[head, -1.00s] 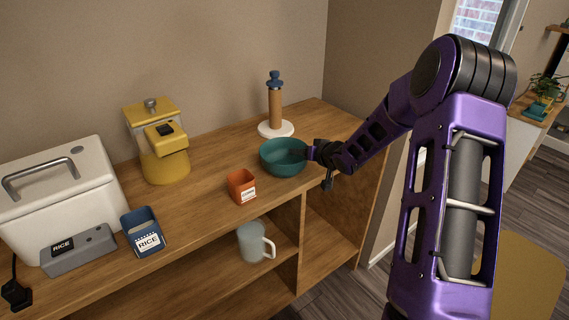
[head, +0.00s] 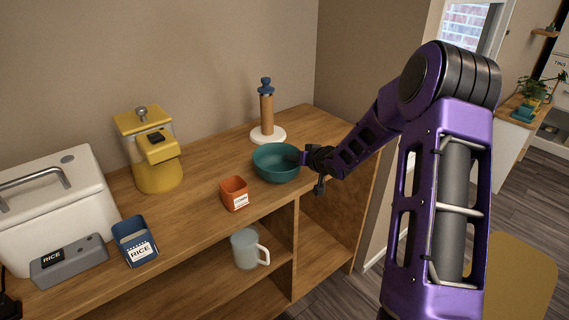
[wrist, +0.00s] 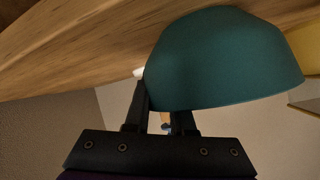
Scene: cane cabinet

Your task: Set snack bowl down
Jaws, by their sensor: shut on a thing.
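The snack bowl (head: 277,165) is a dark teal round bowl, upright at the right part of the wooden cabinet top (head: 206,187). My gripper (head: 308,158) comes from the right and is shut on the bowl's near right side. In the wrist view the bowl (wrist: 225,60) fills the upper right, seen from the side, and the two black fingers (wrist: 160,110) reach its rim. The bowl's base is close to the wood; I cannot tell whether it touches.
A mug (head: 247,249) is on the shelf below.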

